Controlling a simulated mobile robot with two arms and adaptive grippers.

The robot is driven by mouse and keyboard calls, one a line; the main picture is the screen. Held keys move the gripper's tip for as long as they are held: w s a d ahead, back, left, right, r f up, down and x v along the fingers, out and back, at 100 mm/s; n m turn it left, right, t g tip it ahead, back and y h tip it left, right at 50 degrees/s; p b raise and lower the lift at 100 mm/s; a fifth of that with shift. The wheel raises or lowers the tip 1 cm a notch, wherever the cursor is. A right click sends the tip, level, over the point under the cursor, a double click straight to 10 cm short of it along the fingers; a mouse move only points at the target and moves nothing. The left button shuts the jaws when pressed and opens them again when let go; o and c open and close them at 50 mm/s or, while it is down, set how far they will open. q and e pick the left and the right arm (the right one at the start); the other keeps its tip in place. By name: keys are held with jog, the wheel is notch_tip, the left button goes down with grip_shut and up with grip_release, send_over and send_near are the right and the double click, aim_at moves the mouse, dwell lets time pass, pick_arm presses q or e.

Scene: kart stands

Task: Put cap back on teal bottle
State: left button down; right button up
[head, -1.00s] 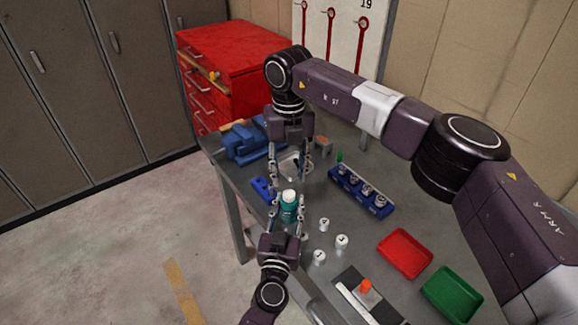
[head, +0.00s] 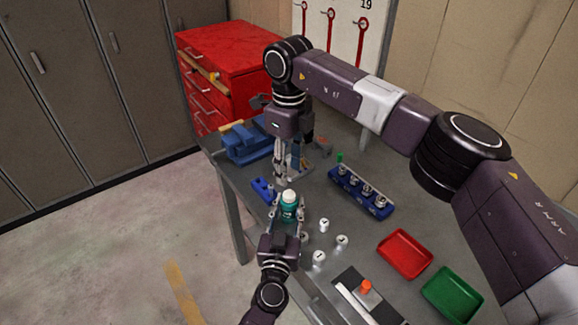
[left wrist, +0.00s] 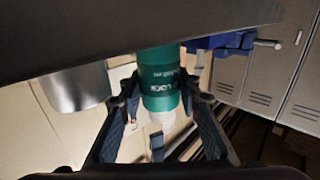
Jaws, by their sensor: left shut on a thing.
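The teal bottle (head: 289,213) stands upright near the table's left edge, with a white top (head: 289,196). I cannot tell whether this top is a cap or a bare neck. My left gripper (head: 287,222) is shut around the bottle's body. In the left wrist view the bottle (left wrist: 160,82) hangs inverted in the picture, its pale end (left wrist: 162,118) between the fingers. My right gripper (head: 282,181) is above and just behind the bottle, fingers pointing down and seen edge-on. Whether it holds anything is unclear.
A blue block with several metal pieces (head: 361,193) stands right of the bottle. Several small white pieces (head: 341,241) stand nearer. A red tray (head: 405,253) and a green tray (head: 452,294) lie at right. A blue vise-like object (head: 248,145) is at the back left.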

aim_at(289, 194)
jog(key=shift+f, duration=4)
grip_shut()
jog(key=shift+o, duration=0.8)
grip_release()
notch_tip(289, 194, up, 12)
